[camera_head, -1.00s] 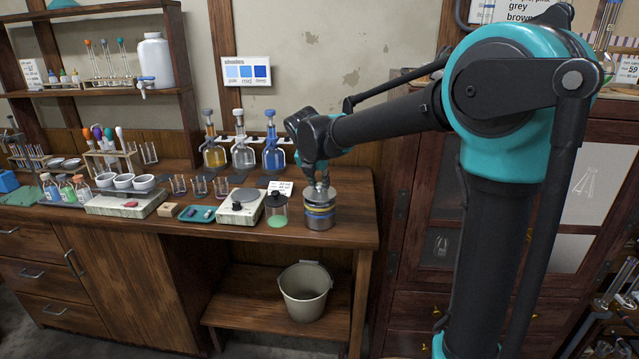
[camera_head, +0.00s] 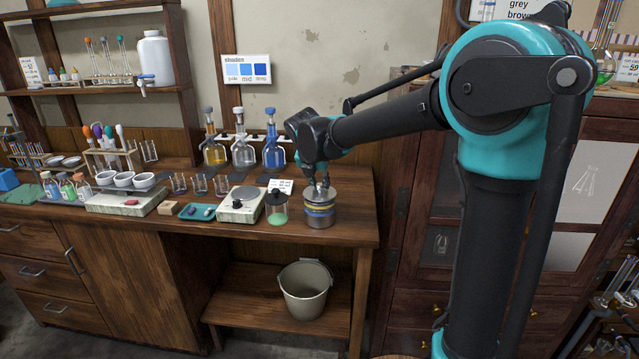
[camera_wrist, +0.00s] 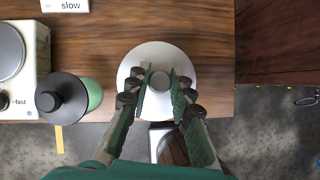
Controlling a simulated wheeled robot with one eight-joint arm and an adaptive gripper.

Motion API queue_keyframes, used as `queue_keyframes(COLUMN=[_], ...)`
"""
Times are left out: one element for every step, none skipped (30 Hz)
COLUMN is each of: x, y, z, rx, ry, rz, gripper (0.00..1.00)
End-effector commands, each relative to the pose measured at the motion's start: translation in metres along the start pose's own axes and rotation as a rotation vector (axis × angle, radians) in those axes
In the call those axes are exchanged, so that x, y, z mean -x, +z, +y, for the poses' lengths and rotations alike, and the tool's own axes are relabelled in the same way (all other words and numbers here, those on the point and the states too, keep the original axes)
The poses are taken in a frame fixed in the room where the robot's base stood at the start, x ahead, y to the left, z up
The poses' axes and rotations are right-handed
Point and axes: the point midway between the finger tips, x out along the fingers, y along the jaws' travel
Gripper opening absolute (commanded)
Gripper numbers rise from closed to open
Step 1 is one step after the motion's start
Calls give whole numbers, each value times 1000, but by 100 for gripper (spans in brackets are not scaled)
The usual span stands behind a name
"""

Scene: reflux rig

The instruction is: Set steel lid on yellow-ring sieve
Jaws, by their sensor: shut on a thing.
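The steel lid (camera_wrist: 135,62) is a round pale disc with a small knob in the wrist view. My gripper (camera_wrist: 160,82) is shut on its knob from above. In the head view my gripper (camera_head: 320,188) points down at the lid (camera_head: 321,196) on top of the sieve stack. The yellow-ring sieve (camera_head: 320,208) shows a yellow band near the top of the stack, with a blue band below it. The lid looks level and at the stack's top; whether it touches all round I cannot tell. In the wrist view the lid hides the sieves.
A dark-lidded jar with green contents (camera_head: 278,212) stands close left of the stack, with a hotplate (camera_head: 241,205) beyond it. Three bottles stand behind. The bench's right edge is near the stack. A bucket (camera_head: 305,288) sits on the lower shelf.

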Motion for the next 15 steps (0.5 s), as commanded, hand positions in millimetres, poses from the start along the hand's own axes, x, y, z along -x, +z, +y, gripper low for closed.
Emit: queue_keyframes(x=[-1,-2,-2,-3,-4,-4,-4,-4,-4,-4,-4,-4,-4,-4,-4], y=[0,-1,-1,-2,-2,-2,-2,-2,-2,-2,-2,-2,-2,-2,-2], z=[0,0,0,0,0,0,0,0,0,0,0,0,0,0,0], rx=[0,0,0,0,0,0,0,0,0,0,0,0,0,0,0], ry=[0,0,0,0,0,0,0,0,0,0,0,0,0,0,0], rz=[0,0,0,0,0,0,0,0,0,0,0,0,0,0,0], gripper=[0,0,0,0,0,0,0,0,0,0,0,0,0,23,28])
